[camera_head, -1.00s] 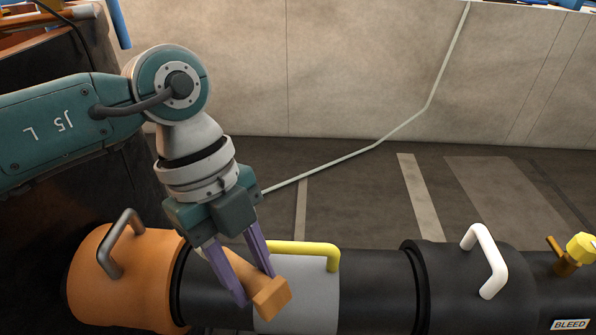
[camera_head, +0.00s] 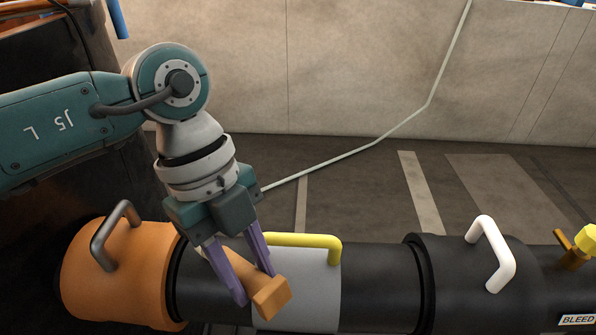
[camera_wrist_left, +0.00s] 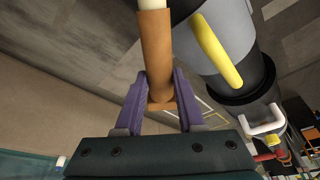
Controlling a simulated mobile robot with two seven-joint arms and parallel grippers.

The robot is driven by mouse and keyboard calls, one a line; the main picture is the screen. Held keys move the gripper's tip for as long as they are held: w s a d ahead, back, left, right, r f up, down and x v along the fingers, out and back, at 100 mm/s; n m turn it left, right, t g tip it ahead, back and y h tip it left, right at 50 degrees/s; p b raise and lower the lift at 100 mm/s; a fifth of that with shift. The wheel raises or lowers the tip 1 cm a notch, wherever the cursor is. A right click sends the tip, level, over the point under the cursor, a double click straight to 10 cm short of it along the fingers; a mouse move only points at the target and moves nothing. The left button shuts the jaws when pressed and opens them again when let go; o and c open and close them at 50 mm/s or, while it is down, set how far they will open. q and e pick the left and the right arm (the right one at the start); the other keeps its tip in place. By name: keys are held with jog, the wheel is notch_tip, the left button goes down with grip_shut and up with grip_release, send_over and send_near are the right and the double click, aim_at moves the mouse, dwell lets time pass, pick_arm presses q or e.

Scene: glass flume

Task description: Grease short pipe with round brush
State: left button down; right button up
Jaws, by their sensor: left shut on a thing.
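My left gripper (camera_head: 254,284) points down with its purple fingers shut on the round brush's orange-brown wooden handle (camera_head: 272,297). The handle also shows between the fingers in the left wrist view (camera_wrist_left: 156,52), with a pale part (camera_wrist_left: 152,4) at its far end. The bristles are not visible. The brush is in front of a row of pipe pieces: a grey section with a yellow handle (camera_head: 310,240), black pipe (camera_head: 375,285), and an orange piece (camera_head: 140,275) at left. I cannot tell which is the short pipe, or whether the brush touches any. My right gripper is not in view.
A black sleeve with a white handle (camera_head: 497,255) is at right, beside a yellow-capped valve (camera_head: 588,238) and a BLEED label (camera_head: 579,320). A concrete wall (camera_head: 350,70) stands behind.

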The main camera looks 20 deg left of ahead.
pick_arm(q)
jog(key=shift+f, duration=0.35)
jog(key=shift+s+r, duration=0.15)
dwell(0.6)
dwell(0.7)
jog(key=shift+f+p, duration=0.2)
jog(key=shift+p, duration=0.25)
dwell(0.4)
jog(key=shift+r, duration=0.1)
dwell(0.5)
notch_tip(320, 180, up, 8)
jog(key=p, duration=0.9)
dwell(0.3)
